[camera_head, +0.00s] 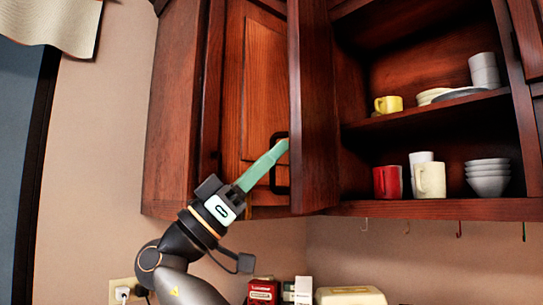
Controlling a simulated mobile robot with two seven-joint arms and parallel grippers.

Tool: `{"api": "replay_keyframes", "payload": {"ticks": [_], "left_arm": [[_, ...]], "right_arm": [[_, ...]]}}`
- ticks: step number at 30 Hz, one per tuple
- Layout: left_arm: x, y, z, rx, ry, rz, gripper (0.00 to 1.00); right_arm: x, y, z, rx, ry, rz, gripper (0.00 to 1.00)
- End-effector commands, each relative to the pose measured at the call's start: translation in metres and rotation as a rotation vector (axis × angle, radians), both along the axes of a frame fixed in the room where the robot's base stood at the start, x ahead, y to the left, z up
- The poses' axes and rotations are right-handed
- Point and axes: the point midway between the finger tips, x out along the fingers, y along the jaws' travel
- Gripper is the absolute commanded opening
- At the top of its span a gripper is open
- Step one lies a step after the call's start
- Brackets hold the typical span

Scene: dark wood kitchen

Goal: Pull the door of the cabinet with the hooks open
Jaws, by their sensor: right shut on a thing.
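The cabinet with the hooks (440,208) is at the right, its inside and shelves in plain view. Its dark red wooden door (311,110) stands swung well out at the left side of the opening, seen at a steep angle. A black bar handle (281,186) sticks out to the left near the door's free edge. My right gripper (279,149), with green fingers, reaches up from below left and is shut on this handle; the door edge partly hides the fingertips. My left gripper is not in view.
A shut cabinet door (262,85) is behind the fingers at the left. The shelves hold a yellow mug (388,104), a red mug (387,182), and stacked bowls (488,178). Thin hooks (459,229) hang below. Boxes (263,291) stand beneath. The beige wall at left is clear.

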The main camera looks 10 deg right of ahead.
Motion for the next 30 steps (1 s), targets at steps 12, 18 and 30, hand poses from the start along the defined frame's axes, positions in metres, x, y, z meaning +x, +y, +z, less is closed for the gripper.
{"api": "replay_keyframes", "payload": {"ticks": [12, 18, 30], "left_arm": [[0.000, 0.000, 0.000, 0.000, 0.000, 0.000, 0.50], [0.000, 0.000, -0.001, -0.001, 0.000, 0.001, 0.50], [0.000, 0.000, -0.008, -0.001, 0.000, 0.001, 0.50]], "right_arm": [[0.000, -0.001, 0.002, -0.002, -0.002, 0.000, 0.44], [0.000, 0.002, -0.002, -0.002, 0.000, 0.001, 0.44], [-0.003, 0.044, -0.043, -0.003, 0.001, 0.000, 0.44]]}}
